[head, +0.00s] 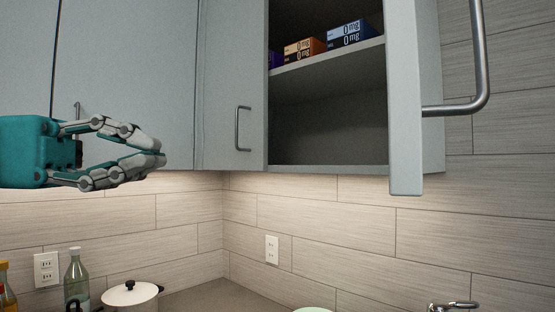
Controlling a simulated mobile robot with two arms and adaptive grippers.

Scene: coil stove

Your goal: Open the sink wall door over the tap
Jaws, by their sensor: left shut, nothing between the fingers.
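The grey wall door (405,110) over the tap (452,305) stands swung open and shows nearly edge-on. Its metal bar handle (482,60) is on the right side of the door. The cabinet interior (330,120) behind it is exposed. My left gripper (161,152) is at the left, in front of other wall doors and well apart from the open door. Its fingertips are together and hold nothing. My right gripper is out of view.
Boxes (350,34) stand on the cabinet shelf (325,58). A neighbouring closed door has a handle (239,128). Below are a white lidded pot (131,294), a bottle (77,275) and wall sockets (272,250). The space between my gripper and the open door is clear.

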